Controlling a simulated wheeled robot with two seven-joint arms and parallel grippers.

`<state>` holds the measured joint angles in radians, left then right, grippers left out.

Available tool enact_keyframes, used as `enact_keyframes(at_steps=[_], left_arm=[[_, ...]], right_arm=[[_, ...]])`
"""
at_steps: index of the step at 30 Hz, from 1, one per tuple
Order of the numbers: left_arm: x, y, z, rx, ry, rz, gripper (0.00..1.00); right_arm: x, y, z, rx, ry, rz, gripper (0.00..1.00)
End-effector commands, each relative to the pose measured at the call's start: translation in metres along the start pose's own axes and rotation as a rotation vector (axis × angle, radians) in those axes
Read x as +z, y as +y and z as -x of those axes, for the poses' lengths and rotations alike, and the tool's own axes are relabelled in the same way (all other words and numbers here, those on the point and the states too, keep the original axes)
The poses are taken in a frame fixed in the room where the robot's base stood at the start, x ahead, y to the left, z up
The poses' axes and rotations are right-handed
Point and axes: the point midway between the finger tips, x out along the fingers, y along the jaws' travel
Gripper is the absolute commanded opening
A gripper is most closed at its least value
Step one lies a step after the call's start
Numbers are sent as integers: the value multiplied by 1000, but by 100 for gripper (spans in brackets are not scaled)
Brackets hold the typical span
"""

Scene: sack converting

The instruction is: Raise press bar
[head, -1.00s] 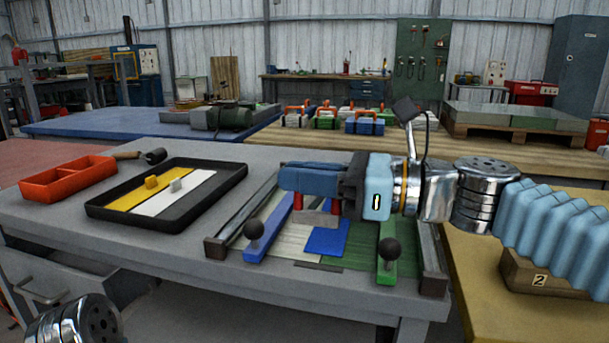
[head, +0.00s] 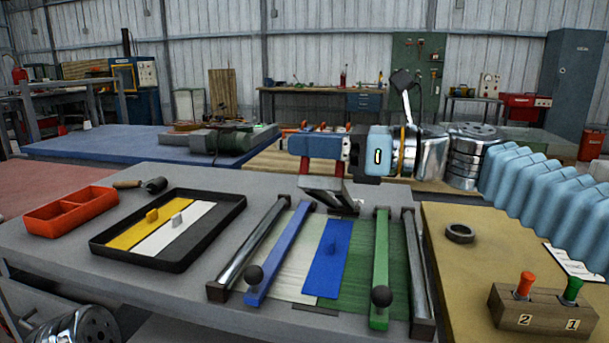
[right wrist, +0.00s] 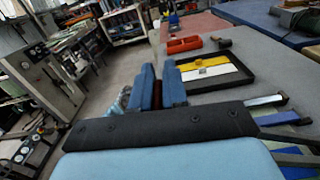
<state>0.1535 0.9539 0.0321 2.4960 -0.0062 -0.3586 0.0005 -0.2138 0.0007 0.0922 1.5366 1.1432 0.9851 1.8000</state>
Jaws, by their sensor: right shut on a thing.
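My right gripper (head: 312,148) reaches in from the right, pointing left, and is shut on the press bar (head: 325,185). The bar is a grey piece with two red uprights under my blue fingers. It is held above the far end of the work frame on the grey table. In the right wrist view my blue fingers (right wrist: 158,88) are close together with dark red between them. A blue sheet (head: 328,258) lies uncovered in the frame between a blue bar (head: 283,252) and a green bar (head: 382,260), each with a black knob. My left gripper is out of view.
A black tray (head: 120,259) with yellow and white plates and a red bin (head: 60,222) stand left. The grey table's front edge is clear.

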Motion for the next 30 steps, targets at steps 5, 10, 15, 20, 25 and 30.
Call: enact_keyframes(at_steps=[5, 10, 15, 20, 25, 30], left_arm=[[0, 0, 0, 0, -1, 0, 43], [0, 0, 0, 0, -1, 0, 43], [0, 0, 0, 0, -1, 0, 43], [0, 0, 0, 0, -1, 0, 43], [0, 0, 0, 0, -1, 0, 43], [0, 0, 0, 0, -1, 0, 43]], right_arm=[[33, -26, 0, -2, -3, -112, 0], [54, -46, 0, -1, -3, -191, 0], [68, -61, 0, -2, -3, -250, 0], [76, -70, 0, -2, -2, -285, 0], [80, -74, 0, -3, -2, -303, 0], [81, -76, 0, -3, -2, -308, 0]])
